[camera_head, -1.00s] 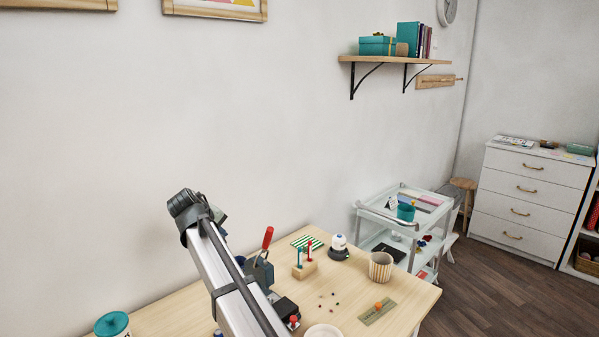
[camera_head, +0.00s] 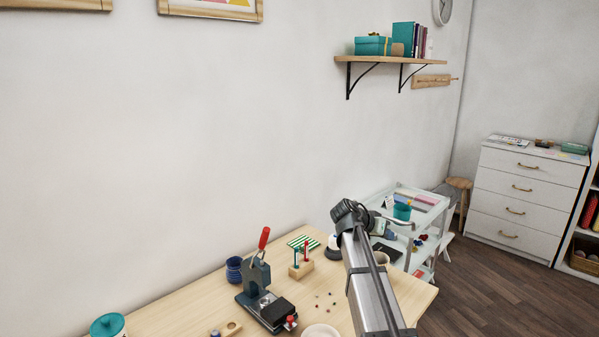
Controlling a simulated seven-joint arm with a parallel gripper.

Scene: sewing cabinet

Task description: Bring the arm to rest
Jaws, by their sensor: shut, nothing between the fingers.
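My arm (camera_head: 372,283) rises from the bottom edge, right of centre, as a silver link with a dark joint (camera_head: 350,215) at its top. The link stands in front of the right part of the wooden table. A small dark part shows just right of the joint, against the cart; I cannot tell whether it belongs to my arm. My gripper's fingers do not show.
On the table (camera_head: 190,306) stand a press with a red handle (camera_head: 257,272), a blue jar (camera_head: 234,269), a wooden peg block (camera_head: 301,269), a pale dish (camera_head: 320,331) and a teal-lidded jar (camera_head: 107,326). A white cart (camera_head: 432,222) stands behind right. The wall above the table is clear below the shelf (camera_head: 390,60).

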